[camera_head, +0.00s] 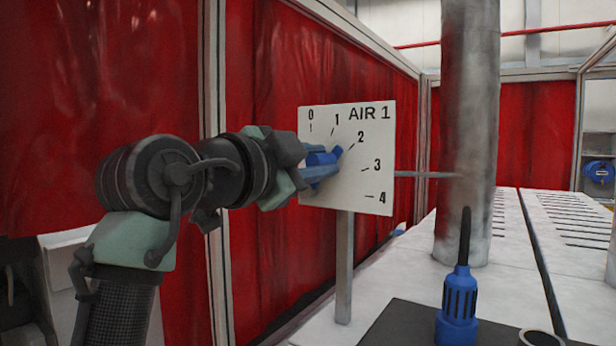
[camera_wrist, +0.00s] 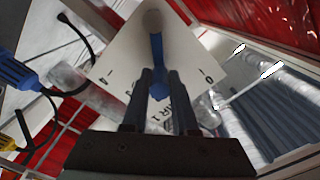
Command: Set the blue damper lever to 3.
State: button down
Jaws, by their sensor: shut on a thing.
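The blue damper lever (camera_head: 337,151) is mounted on a white dial plate (camera_head: 345,198) marked AIR 1, with 0 to 4 running clockwise from upper left to lower right. The lever's free end points up and right, roughly toward the 2 mark. My gripper (camera_head: 316,162) reaches in from the left and is shut on the lever, hiding part of it and its pivot. In the wrist view the blue lever (camera_wrist: 157,75) runs between the two fingers of my gripper (camera_wrist: 163,80), in front of the plate (camera_wrist: 120,60).
A grey post (camera_head: 343,265) carries the plate. A thin rod joins it to a thick metal duct (camera_head: 468,130) at right. A blue cable connector (camera_head: 458,305) stands in front on a dark surface. Red panels (camera_head: 300,60) lie behind.

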jog(key=m+b, duration=0.1)
jog(key=d+f+m+b, duration=0.1)
jog(key=m, duration=0.1)
jog(key=s+f+m+b, duration=0.1)
jog(key=m, duration=0.1)
jog(key=shift+d+f, duration=0.2)
jog(key=shift+d, duration=0.05)
jog(key=shift+m, duration=0.3)
jog(key=c, duration=0.7)
grip_release()
jog(key=shift+s+b, duration=0.1)
jog(key=shift+b, duration=0.2)
jog(key=b+v, duration=0.4)
jog(key=v, duration=0.9)
